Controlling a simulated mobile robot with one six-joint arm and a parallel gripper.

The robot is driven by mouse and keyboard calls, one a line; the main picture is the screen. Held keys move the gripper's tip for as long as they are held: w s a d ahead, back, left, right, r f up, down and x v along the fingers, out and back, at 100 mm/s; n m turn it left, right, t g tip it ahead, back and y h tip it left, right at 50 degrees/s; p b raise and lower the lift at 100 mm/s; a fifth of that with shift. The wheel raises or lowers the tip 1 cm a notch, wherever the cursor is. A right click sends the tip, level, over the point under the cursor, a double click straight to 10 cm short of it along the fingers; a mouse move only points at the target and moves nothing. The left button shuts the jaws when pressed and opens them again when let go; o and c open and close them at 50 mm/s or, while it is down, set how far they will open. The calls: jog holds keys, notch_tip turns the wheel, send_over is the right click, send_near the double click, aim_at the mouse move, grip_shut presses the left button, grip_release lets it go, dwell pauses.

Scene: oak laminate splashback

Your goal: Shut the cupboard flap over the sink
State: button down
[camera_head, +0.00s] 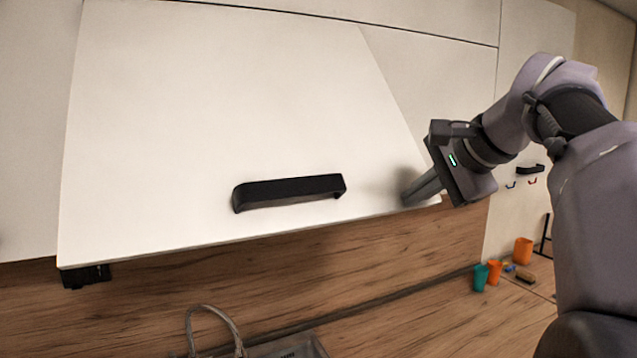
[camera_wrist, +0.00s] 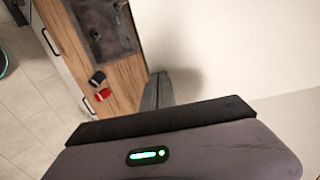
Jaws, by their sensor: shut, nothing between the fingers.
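The cupboard flap (camera_head: 230,110) is a large white panel in the head view. It stands partly open, its lower edge swung out from the oak splashback. A black bar handle (camera_head: 289,192) sits low on its face. My gripper (camera_head: 410,196) is shut and empty at the flap's lower right corner, its fingertips at the outer face; whether they touch is hard to tell. In the wrist view the closed fingers (camera_wrist: 157,90) end against a pale surface, the flap (camera_wrist: 215,45). The sink shows in the wrist view (camera_wrist: 104,28), with its tap (camera_head: 214,322) in the head view.
Orange and teal cups (camera_head: 495,271) stand on the worktop at the right. A black hinge or bracket (camera_head: 87,277) shows under the flap's left corner. A tall white cupboard (camera_head: 513,215) stands to the right, behind my arm. The space before the flap is clear.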

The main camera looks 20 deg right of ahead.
jog(key=w+f+t+b, duration=0.4)
jog(key=w+f+b, duration=0.65)
jog(key=w, duration=0.25)
jog(key=w+f+t+b, duration=0.1)
jog(key=w+t+b, duration=0.3)
jog(key=w, duration=1.3)
jog(key=shift+f+b, duration=0.4)
jog(key=shift+b, duration=0.35)
